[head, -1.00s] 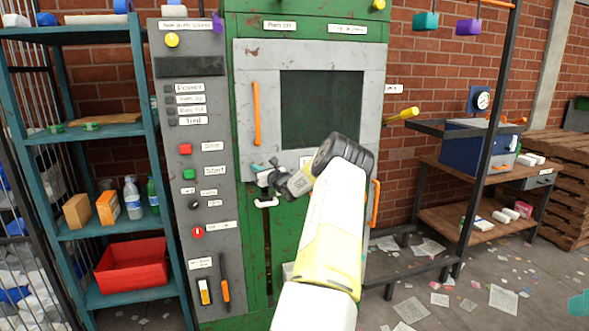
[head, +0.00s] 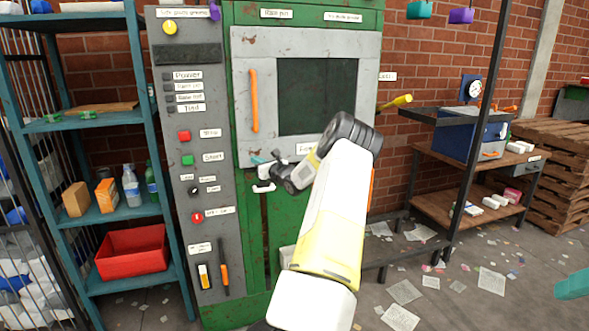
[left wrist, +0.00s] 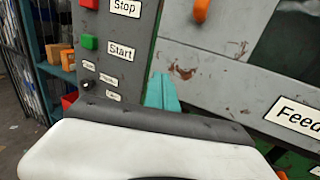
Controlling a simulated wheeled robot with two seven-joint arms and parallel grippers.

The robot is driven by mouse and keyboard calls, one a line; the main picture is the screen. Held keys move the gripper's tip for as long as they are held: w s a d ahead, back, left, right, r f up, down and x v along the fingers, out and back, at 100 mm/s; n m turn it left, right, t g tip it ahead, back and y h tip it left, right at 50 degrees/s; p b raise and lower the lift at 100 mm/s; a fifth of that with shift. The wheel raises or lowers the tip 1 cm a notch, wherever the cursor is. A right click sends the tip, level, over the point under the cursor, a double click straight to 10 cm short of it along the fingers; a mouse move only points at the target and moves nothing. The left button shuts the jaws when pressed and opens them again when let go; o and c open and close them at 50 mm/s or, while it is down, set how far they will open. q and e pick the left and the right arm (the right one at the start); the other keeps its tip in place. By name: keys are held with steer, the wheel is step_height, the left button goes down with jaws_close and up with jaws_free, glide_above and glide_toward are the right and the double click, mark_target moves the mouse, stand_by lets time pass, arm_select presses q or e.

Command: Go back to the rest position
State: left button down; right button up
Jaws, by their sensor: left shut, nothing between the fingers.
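My left arm reaches up from the bottom middle of the head view. My left gripper (head: 257,161) is at its far end, in front of the lower left of the green machine's grey door (head: 243,120). Its teal fingers are shut with nothing held. They also show in the left wrist view (left wrist: 161,92), in front of the machine, right of the Start label. In the head view the gripper is near a white handle (head: 264,188); contact cannot be told. A teal piece at the right edge may be my right gripper (head: 574,285); it is cut off.
A grey control panel (head: 213,240) with buttons stands left of the door. A teal shelf (head: 95,221) holds bottles, boxes and a red bin (head: 130,253). At right are a dark post, a workbench (head: 440,208) and pallets (head: 560,150). Papers litter the open floor.

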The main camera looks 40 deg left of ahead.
arm_select(q)
steer(key=s+d, duration=0.4)
steer(key=d, duration=0.2)
steer(key=shift+s+r, duration=0.1)
steer(key=shift+s, duration=0.05)
steer(key=s+d+r+n+g+h, duration=0.3)
steer(key=s+d+n+g+h, duration=0.25)
steer(key=s+d+n, duration=0.65)
steer(key=s+d+r+n+t+h, duration=0.2)
steer(key=s+d+n+h, duration=0.1)
steer(key=d, duration=1)
steer(key=s+d+r+n+t+h, duration=0.2)
steer(key=s+d+h, duration=0.4)
steer(key=d, duration=0.7)
steer(key=s+d+r+n+t+h, duration=0.2)
steer(key=s+d+h, duration=0.3)
steer(key=d, duration=0.8)
steer(key=shift+s+d+r+n+t, duration=0.4)
steer(key=shift+s+r+n, duration=0.2)
steer(key=shift+s+n, duration=0.15)
